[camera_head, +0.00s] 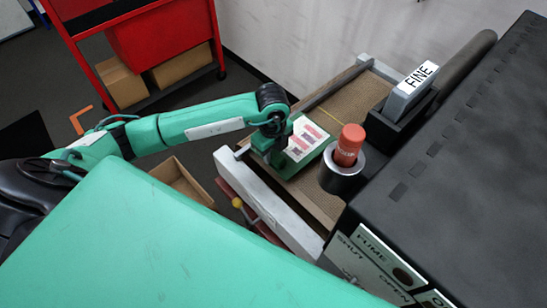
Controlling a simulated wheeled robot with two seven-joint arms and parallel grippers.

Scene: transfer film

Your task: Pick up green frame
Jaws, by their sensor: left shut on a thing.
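The green frame (316,133) lies on the brown bench top, with a pale sheet with red marks in its middle. My left gripper (270,155) is at the frame's left edge and is shut on it. The fingertips are partly hidden by the wrist. I cannot tell whether the frame is lifted clear of the surface. My right gripper is not in view.
A red bottle (349,145) stands in a dark round holder (342,179) just right of the frame. A block marked FINE (411,88) sits in a black stand behind it. A black cabinet (470,190) fills the right. A cardboard box (182,180) is on the floor.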

